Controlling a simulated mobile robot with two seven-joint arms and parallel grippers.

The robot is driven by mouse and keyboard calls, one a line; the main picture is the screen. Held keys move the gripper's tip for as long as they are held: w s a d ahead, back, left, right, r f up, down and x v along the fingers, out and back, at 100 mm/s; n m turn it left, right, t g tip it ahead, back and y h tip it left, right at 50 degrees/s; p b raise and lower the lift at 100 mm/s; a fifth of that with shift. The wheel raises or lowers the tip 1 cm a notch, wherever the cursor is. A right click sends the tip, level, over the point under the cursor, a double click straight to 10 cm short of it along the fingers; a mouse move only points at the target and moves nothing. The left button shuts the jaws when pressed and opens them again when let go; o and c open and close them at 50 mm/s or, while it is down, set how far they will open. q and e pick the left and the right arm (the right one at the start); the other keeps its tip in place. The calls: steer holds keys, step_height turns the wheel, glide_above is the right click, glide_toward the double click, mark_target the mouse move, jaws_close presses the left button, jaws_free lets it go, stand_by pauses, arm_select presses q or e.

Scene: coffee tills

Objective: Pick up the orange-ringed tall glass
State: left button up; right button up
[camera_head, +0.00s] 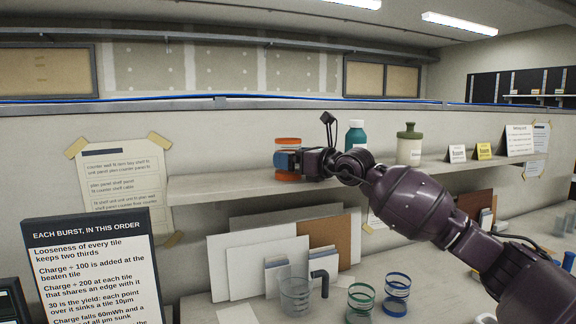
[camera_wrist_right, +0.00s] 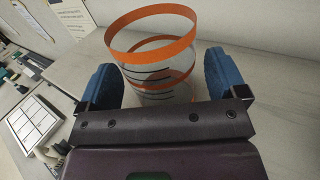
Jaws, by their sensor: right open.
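The orange-ringed tall glass (camera_head: 288,141) stands upright on the wall shelf, near its left part. It is clear with orange bands, and my gripper hides part of its middle in the head view. My right gripper (camera_head: 291,161) reaches it from the right. In the right wrist view the glass (camera_wrist_right: 153,36) is between the two blue fingers of the open right gripper (camera_wrist_right: 157,76), with visible gaps on both sides. Its lower part is partly hidden by the gripper body. My left gripper is not in view.
On the shelf (camera_head: 215,188) stand a teal bottle (camera_head: 356,134), a green-capped jar (camera_head: 409,146) and small cards (camera_head: 457,154). Below are a clear jug (camera_head: 295,292), a green-ringed glass (camera_head: 360,302), a blue-ringed glass (camera_head: 397,296) and leaning boards (camera_head: 233,262). A sign (camera_head: 93,265) stands at left.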

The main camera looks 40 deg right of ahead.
steer(key=shift+x, duration=0.95)
steer(key=c, duration=1.1)
steer(key=shift+o, duration=0.2)
steer(key=shift+r, duration=0.15)
